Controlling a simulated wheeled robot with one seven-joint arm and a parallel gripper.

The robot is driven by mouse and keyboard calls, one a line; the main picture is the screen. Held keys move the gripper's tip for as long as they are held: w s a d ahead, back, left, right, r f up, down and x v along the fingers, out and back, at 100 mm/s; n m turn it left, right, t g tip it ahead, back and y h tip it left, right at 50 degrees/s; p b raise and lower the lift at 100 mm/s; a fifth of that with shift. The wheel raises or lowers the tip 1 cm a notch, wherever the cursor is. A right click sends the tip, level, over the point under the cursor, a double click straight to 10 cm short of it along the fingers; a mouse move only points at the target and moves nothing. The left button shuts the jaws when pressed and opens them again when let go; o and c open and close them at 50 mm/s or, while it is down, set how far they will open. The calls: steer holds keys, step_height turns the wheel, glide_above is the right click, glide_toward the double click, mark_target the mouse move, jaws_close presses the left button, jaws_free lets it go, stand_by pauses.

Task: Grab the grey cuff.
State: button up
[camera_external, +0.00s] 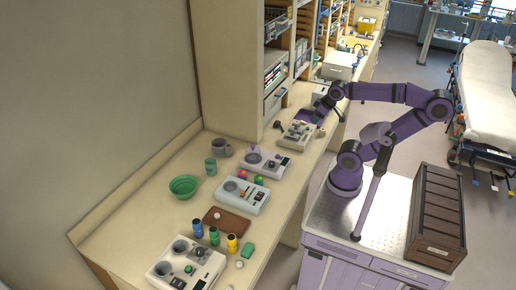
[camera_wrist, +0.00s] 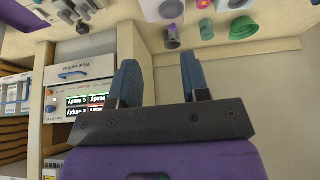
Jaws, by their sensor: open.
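A grey, cup-like piece with a side loop (camera_external: 222,149) stands on the counter near the wall; it is the nearest match to a grey cuff, but I cannot be sure it is one. In the wrist view it shows as a dark grey cup shape (camera_wrist: 172,40), beyond my fingers. My gripper (camera_wrist: 160,60) is open, with two blue fingers apart and nothing between them. In the external view my gripper (camera_external: 318,110) is over the counter's far part, right of the grey piece and well apart from it; its fingers are hard to make out there.
A teal cup (camera_external: 211,167) and a green bowl (camera_external: 183,186) stand near the grey piece. Several panel devices, one light blue (camera_external: 243,195), line the counter's front. A cabinet post (camera_external: 229,70) rises behind. A brown crate (camera_external: 437,217) sits by my arm's base.

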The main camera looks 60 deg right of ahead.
steer(key=o, duration=0.7)
